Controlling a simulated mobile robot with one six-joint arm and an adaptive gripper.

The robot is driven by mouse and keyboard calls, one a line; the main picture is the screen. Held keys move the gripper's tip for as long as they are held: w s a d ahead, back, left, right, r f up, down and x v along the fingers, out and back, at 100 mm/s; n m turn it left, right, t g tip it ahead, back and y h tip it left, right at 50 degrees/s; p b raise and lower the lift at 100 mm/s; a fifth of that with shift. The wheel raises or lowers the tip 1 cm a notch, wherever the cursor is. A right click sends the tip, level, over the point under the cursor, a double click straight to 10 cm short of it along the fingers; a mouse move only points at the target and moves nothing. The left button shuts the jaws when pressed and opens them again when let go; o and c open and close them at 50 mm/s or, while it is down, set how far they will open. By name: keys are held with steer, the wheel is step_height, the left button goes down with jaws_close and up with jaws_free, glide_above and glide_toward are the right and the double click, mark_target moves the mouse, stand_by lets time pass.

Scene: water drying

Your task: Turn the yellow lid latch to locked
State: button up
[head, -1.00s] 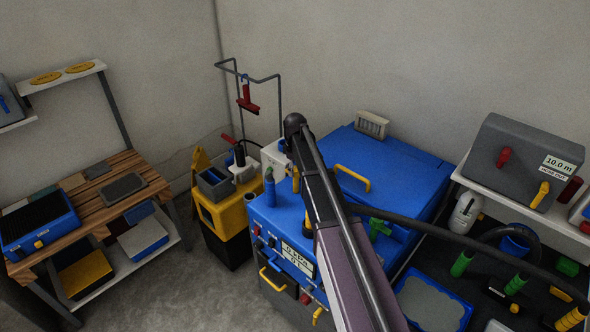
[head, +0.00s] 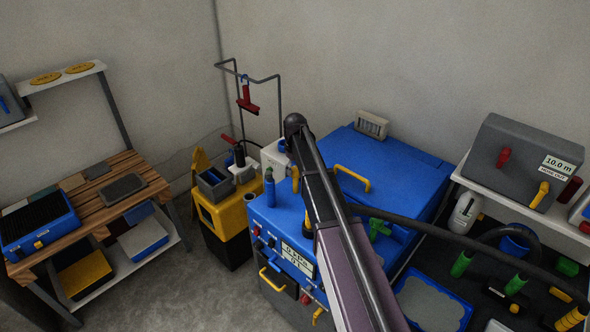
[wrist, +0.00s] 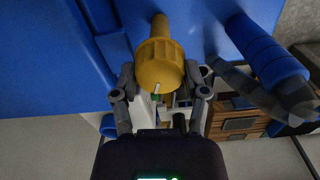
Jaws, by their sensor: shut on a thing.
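The yellow latch knob (wrist: 160,66) is in the upper middle of the wrist view, on the blue surface, with a ridged rim and a short white mark. My gripper (wrist: 161,82) has a finger on each side of the knob and is shut on it. In the head view, the blue machine with its lid (head: 385,170) is in the middle. My arm crosses in front of it and hides my gripper there. I cannot read the knob's locked or unlocked marking.
A blue cylindrical handle (wrist: 270,58) stands just right of the knob in the wrist view. A yellow lid handle (head: 352,177) and a green valve handle (head: 379,228) are near my arm. A dark hose (head: 450,238) runs right. Grey floor (head: 190,285) is clear at left.

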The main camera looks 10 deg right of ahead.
steer(key=m, duration=0.7)
steer(key=shift+d, duration=0.1)
steer(key=m, duration=0.6)
steer(key=shift+s+d+m, duration=0.1)
steer(key=shift+d+m, duration=0.05)
steer(key=shift+m, duration=0.25)
steer(key=o, duration=1.1)
steer(key=shift+o, duration=0.2)
steer(key=shift+n, duration=0.3)
